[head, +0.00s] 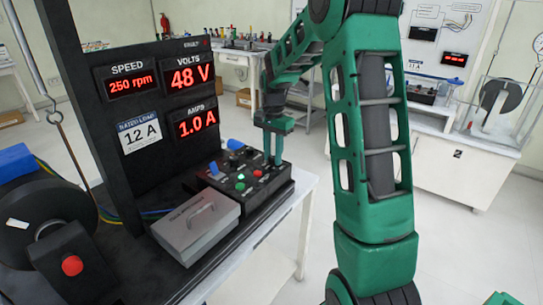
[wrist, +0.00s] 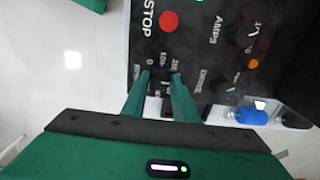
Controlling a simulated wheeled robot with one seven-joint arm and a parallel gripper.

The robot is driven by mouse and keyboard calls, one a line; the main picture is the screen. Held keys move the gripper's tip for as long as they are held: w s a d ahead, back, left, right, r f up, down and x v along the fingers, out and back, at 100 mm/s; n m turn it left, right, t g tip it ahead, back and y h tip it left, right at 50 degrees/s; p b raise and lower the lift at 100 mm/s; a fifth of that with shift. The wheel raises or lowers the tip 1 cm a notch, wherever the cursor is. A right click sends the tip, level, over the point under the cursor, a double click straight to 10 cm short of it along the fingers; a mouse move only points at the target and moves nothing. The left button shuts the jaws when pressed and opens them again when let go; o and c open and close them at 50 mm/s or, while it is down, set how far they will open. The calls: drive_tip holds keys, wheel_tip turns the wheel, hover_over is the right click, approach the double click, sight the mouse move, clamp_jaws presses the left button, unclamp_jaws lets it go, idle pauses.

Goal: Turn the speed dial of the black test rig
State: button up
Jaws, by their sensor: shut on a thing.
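The black test rig has an upright display panel (head: 165,135) at the left of the head view. It reads SPEED 250 rpm, VOLTS 48 V and AMPS 1.0 A. Its control box (head: 268,187) lies at the panel's foot and carries small dials, lights and a blue lever. My gripper (head: 275,160) points down at the box's far right part. In the wrist view its two fingers (wrist: 162,78) are closed around a small dark dial (wrist: 164,86) beside partly blurred lettering that looks like SPEED. The fingers and shadow hide most of the dial, including its pointer.
A red STOP button (wrist: 169,21) sits close to the gripped dial. The AMPS dial (wrist: 250,36) and a blue lever (wrist: 251,116) are further right. A grey lidded box (head: 196,228) stands in front of the control box. The floor right of the table is clear.

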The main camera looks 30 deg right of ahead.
sight(271, 157)
drive_tip(key=shift+w+a+r, duration=0.15)
drive_tip(key=shift+w, duration=0.15)
drive_tip(key=o, duration=1.1)
drive_tip(key=shift+c, duration=0.2)
drive_tip(key=shift+s, duration=0.15)
wheel_tip(271, 157, up, 10)
drive_tip(key=shift+r, duration=0.25)
drive_tip(key=s+a+f+n, duration=0.2)
drive_tip(key=s+n, duration=0.1)
drive_tip(key=s, duration=1.5)
drive_tip(key=s+a+f+n, duration=0.2)
drive_tip(key=s+f+n, duration=0.1)
drive_tip(key=s, duration=1.5)
drive_tip(key=shift+s+a+f+n, duration=0.2)
drive_tip(key=shift+s+n, duration=0.2)
drive_tip(key=shift+n, duration=0.4)
